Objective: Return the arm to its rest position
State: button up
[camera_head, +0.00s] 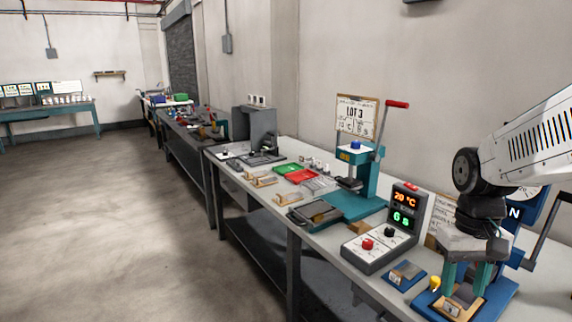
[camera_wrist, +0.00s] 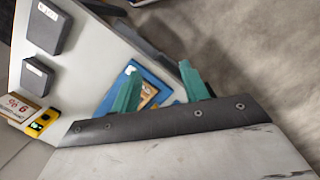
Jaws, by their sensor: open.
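My gripper (camera_head: 466,277) hangs fingers-down at the right of the head view, below my white arm. Its two teal fingers are apart, with nothing seen between them. It is over a blue-based stand (camera_head: 490,300) at the near end of the bench; whether it touches the stand is unclear. In the wrist view, the gripper (camera_wrist: 160,76) shows its teal fingers spread. A blue plate with a tan part (camera_wrist: 147,92) lies beyond them. The dark gripper body and a pale arm surface hide the lower part of that view.
The long bench (camera_head: 325,238) runs into the distance along the wall. A control box with red digits (camera_head: 405,212), a teal press with a red handle (camera_head: 368,178), and green (camera_head: 287,168) and red (camera_head: 301,176) trays stand on it. Open floor (camera_head: 110,220) lies to the left.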

jog(key=s+a+r+t, duration=0.1)
jog(key=s+a+r, duration=0.1)
jog(key=s, duration=0.5)
jog(key=s+a+r+t, duration=0.2)
jog(key=s+a+r, duration=0.1)
jog(key=s, duration=0.4)
jog(key=shift+a+r+n, duration=0.35)
jog(key=shift+r+n, duration=0.05)
jog(key=shift+r, duration=0.2)
